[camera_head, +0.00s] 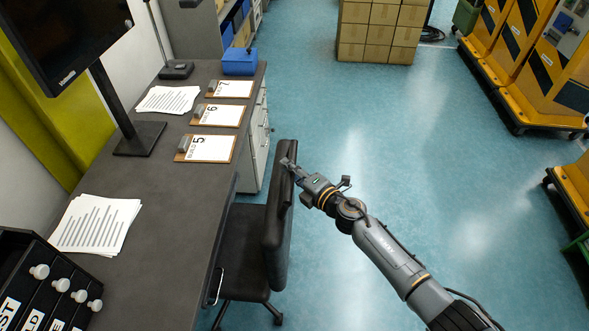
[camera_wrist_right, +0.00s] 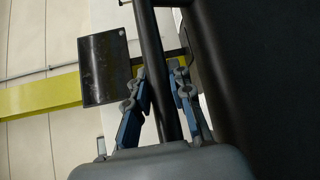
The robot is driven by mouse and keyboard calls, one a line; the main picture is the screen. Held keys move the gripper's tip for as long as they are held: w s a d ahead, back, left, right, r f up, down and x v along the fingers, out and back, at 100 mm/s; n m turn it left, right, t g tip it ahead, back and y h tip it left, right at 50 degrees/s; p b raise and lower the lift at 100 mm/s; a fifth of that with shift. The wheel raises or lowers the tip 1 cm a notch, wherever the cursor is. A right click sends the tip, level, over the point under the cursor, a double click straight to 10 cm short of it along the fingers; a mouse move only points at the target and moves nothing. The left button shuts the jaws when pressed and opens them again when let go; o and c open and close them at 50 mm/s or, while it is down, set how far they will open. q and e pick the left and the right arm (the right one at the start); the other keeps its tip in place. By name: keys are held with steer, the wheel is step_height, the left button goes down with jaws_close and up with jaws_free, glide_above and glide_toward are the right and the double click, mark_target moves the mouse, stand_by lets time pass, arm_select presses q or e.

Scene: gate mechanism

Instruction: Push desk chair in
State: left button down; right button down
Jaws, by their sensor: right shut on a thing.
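The black desk chair (camera_head: 278,232) stands at the right edge of the grey desk (camera_head: 165,222), its seat (camera_head: 241,240) partly beneath the desk edge. Its backrest is upright on the side away from the desk. My right gripper (camera_head: 289,164) is at the top of the backrest, coming from the right. In the right wrist view, its two blue-grey fingers (camera_wrist_right: 158,100) are on either side of a dark bar (camera_wrist_right: 158,70), which looks like part of the chair's back, and are shut on it. The dark backrest (camera_wrist_right: 270,80) fills the right side there. My left gripper is out of view.
Clipboards (camera_head: 206,148), papers (camera_head: 98,224), a blue box (camera_head: 239,62) and a monitor (camera_head: 65,40) are on the desk. White drawers (camera_head: 256,140) stand beyond the chair. Stacked boxes (camera_head: 380,32) and yellow carts (camera_head: 515,60) stand farther off. The blue floor (camera_head: 400,150) between is clear.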

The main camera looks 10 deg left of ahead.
steer(key=shift+s+a, duration=0.1)
steer(key=shift+a, duration=0.1)
steer(key=c, duration=1.2)
jaws_free()
steer(key=shift+a, duration=0.1)
steer(key=shift+o, duration=0.2)
steer(key=shift+d, duration=0.4)
steer(key=v, duration=1.1)
steer(key=shift+s, duration=0.25)
